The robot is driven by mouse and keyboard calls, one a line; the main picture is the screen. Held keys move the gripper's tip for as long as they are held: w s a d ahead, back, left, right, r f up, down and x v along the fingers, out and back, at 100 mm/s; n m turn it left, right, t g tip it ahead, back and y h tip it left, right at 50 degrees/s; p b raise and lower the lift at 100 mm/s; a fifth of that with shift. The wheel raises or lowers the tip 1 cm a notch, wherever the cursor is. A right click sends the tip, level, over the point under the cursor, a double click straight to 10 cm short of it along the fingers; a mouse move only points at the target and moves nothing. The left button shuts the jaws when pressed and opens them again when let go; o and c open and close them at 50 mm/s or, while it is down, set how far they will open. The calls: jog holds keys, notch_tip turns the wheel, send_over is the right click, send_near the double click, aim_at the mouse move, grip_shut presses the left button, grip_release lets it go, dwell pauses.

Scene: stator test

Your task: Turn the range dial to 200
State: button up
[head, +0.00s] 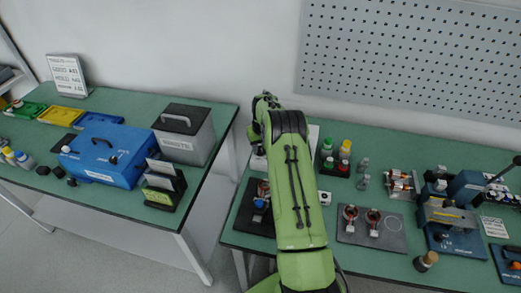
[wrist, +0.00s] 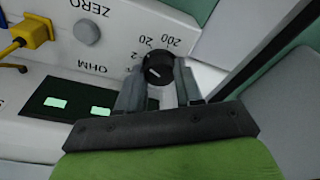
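The range dial (wrist: 158,67) is a round black knob on a white meter panel (wrist: 115,55) in the wrist view. Upside-down labels 2, 20 and 200 curve around its far side. A short pale mark shows on its face; which label it points at is unclear. My gripper (wrist: 159,75) has one finger on each side of the dial, and both appear to touch it. In the head view my green arm covers most of the meter, and only pale parts of it (head: 313,134) show beside the arm. The dial is hidden there.
A grey ZERO knob (wrist: 87,31) and a yellow plug (wrist: 33,33) stick out of the panel near the dial. A dark display with lit green segments (wrist: 82,103) lies beside my gripper. Bottles (head: 344,153) and a grey mat with coils (head: 372,232) lie right of my arm.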

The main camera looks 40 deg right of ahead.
jog(key=shift+c, duration=0.5)
jog(key=shift+m+b, duration=0.4)
jog(key=shift+m, duration=0.5)
jog(key=m+h+b, duration=0.1)
jog(key=m, duration=0.4)
jog(key=shift+f+g, duration=0.1)
jog(key=shift+g, duration=0.2)
jog(key=m+g, duration=0.1)
jog(key=m, duration=0.5)
jog(key=o, duration=0.8)
jog(key=shift+s, duration=0.1)
notch_tip(320, 180, up, 7)
jog(key=p, duration=0.4)
jog(key=shift+f+p, duration=0.2)
jog(key=shift+p, duration=0.1)
jog(key=shift+f, duration=0.1)
